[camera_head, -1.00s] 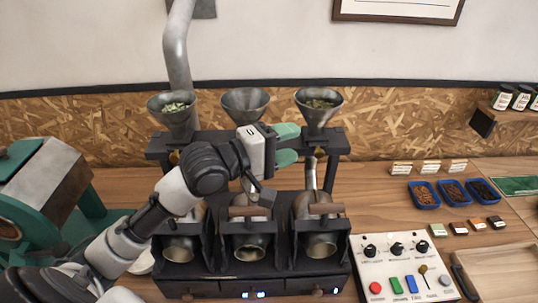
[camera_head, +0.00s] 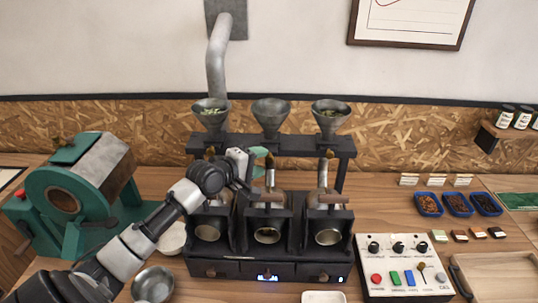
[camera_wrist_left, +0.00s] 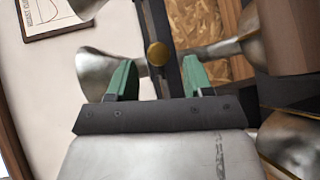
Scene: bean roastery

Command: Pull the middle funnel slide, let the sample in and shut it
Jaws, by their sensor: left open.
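The middle funnel (camera_head: 271,117) sits on the dark rack (camera_head: 298,143) between two other funnels. Its inside looks grey, and I see no contents. My left gripper (camera_head: 262,161) is just below it, in front of the rack, with green fingers open and empty. In the left wrist view, a round brass slide knob (camera_wrist_left: 157,53) shows between and beyond the open fingertips (camera_wrist_left: 158,78), apart from both. In the head view my gripper hides this knob. A metal spout (camera_head: 270,177) runs below it to the middle roaster barrel (camera_head: 267,234). My right gripper is not in view.
The left funnel (camera_head: 211,119) and right funnel (camera_head: 330,122) hold green beans. The right slide knob (camera_head: 329,154) is close by. A control panel (camera_head: 404,283), blue trays (camera_head: 429,213) and a green machine (camera_head: 75,195) stand around.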

